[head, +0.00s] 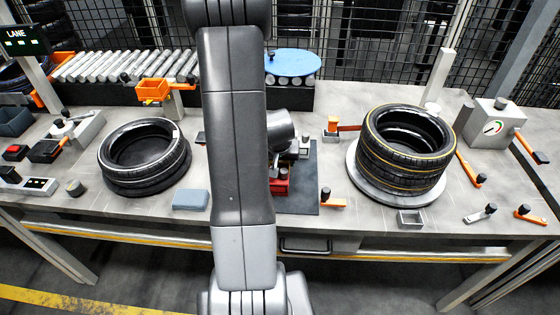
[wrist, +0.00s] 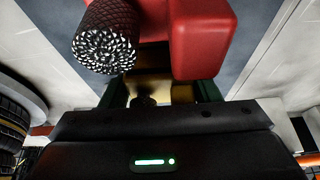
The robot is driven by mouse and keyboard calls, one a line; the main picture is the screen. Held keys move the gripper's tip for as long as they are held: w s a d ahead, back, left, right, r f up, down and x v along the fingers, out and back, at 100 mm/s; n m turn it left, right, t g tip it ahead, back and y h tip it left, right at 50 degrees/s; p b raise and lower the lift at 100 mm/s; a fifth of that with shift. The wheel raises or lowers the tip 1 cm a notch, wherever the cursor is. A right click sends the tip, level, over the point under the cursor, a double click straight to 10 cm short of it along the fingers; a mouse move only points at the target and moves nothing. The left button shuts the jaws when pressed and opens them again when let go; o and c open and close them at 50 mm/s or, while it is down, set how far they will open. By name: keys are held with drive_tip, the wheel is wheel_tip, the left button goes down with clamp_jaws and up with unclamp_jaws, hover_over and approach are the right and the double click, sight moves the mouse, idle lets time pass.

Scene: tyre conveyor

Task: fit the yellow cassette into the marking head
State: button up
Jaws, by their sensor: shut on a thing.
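In the wrist view my gripper (wrist: 160,92) is shut on a dull yellow piece, the yellow cassette (wrist: 150,83), seen in shadow between the dark fingers. A red block (wrist: 203,38) and a black knurled knob (wrist: 105,40) are just beyond the fingertips; they look like parts of the marking head. In the head view a red unit (head: 279,187) stands on a dark mat, just right of my arm. The cassette is hidden there. I cannot tell whether the cassette touches the red block or sits inside it.
A tyre (head: 145,160) lies on the bench to the left, and stacked tyres (head: 405,150) stand on a round plate to the right. Orange-handled clamps (head: 333,124) are near the mat (head: 305,205). A blue-grey block (head: 190,200) and a small tray (head: 411,219) lie near the front edge.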

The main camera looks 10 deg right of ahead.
drive_tip(key=shift+f, duration=0.2)
drive_tip(key=o, duration=1.1)
drive_tip(key=shift+r, duration=0.1)
drive_tip(key=shift+c, duration=0.2)
